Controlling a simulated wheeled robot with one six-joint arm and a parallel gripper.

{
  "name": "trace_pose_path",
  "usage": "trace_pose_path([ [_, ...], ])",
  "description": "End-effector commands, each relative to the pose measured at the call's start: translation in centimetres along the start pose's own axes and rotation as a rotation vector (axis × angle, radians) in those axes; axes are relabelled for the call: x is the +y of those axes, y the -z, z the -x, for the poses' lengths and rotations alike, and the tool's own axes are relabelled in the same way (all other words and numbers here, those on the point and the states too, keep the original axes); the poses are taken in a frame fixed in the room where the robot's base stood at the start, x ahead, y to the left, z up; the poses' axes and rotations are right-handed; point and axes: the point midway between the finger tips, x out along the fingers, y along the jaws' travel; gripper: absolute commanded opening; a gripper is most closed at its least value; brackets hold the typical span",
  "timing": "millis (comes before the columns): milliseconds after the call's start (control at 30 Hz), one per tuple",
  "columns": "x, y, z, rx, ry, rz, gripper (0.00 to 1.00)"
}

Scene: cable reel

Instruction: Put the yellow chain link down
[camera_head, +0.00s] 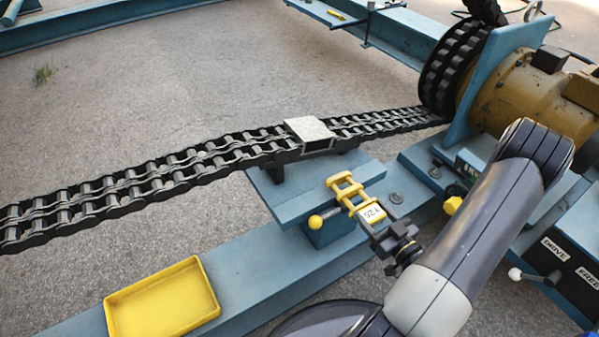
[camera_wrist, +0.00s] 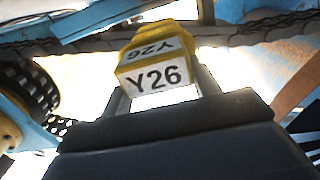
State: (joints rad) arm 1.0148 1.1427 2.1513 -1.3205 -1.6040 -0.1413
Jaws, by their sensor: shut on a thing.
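The yellow chain link (camera_head: 346,187) is held in my gripper (camera_head: 378,220), with its white Y26 label facing up in the head view. My gripper is shut on the link's labelled end. In the wrist view the labelled end (camera_wrist: 155,70) sits between the two fingers (camera_wrist: 160,95). The link's free end points toward the blue bench and the long chain. In the head view it overlaps the blue support; I cannot tell whether it touches anything below. A yellow tray (camera_head: 163,302) lies at the lower left, with nothing visible in it.
A dark double-row chain (camera_head: 150,183) runs across to a sprocket (camera_head: 455,65) at the upper right. A grey block (camera_head: 310,130) sits over it. A yellow ball knob (camera_head: 316,222) is close left of the link. A yellow motor housing (camera_head: 530,95) stands at right.

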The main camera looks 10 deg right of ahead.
Motion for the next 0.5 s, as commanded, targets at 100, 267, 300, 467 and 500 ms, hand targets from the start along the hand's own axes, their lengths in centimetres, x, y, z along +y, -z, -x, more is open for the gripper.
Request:
trace_pose_path([
  [100, 0.0, -0.9, 0.6, 0.006, 0.006, 0.006, 0.22],
  [267, -0.1, -1.0, -0.1, 0.007, 0.015, 0.01, 0.22],
  [300, -0.1, -1.0, -0.6, 0.007, 0.016, 0.011, 0.22],
  [467, -0.2, -1.0, -3.2, 0.008, 0.018, 0.013, 0.22],
  [500, -0.2, -1.0, -3.8, 0.008, 0.018, 0.012, 0.22],
])
